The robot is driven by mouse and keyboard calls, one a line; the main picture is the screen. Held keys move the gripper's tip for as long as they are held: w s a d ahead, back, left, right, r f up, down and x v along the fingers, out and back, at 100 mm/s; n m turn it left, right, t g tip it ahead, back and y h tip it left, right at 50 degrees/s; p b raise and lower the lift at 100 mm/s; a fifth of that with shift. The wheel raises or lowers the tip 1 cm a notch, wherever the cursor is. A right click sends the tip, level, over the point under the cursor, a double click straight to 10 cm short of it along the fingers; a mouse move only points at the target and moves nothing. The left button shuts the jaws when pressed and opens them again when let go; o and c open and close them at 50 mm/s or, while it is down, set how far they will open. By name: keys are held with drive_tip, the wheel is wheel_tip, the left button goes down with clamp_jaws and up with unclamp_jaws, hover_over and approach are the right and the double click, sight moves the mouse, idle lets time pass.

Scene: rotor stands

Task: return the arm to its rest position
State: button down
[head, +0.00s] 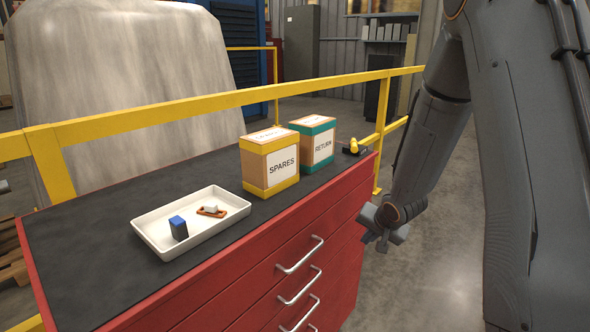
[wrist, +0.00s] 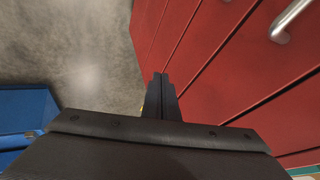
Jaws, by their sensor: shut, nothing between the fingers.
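My gripper (wrist: 161,80) points down in the wrist view, its two dark fingers together with nothing between them. In the head view my arm hangs at the right, and its end, with my gripper (head: 372,238), is beside the right end of the red drawer cabinet (head: 325,250). It is below the level of the cabinet top and clear of the things on it. The fingers are small and hard to make out in the head view. The red drawer fronts (wrist: 215,60) fill the right of the wrist view, close to the fingers.
On the dark top stand a white tray (head: 165,250) with a blue block (head: 179,228) and a small orange-and-white part (head: 211,211), a SPARES box (head: 281,169), a RETURN box (head: 318,146) and a black-and-yellow item (head: 354,147). A yellow rail (head: 200,108) runs behind. Floor (head: 435,240) right is clear.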

drive_tip(key=s+a+r+n+g, duration=0.2)
drive_tip(key=s, duration=0.6)
drive_tip(key=s+a+r+n+g, duration=0.2)
drive_tip(key=s+a+r, duration=0.1)
drive_tip(key=s, duration=0.6)
drive_tip(key=s+a+r+n+g, duration=0.1)
drive_tip(key=s+a+r+n, duration=0.2)
drive_tip(key=s, duration=0.6)
drive_tip(key=shift+a+g, duration=0.2)
drive_tip(key=shift+g, duration=0.2)
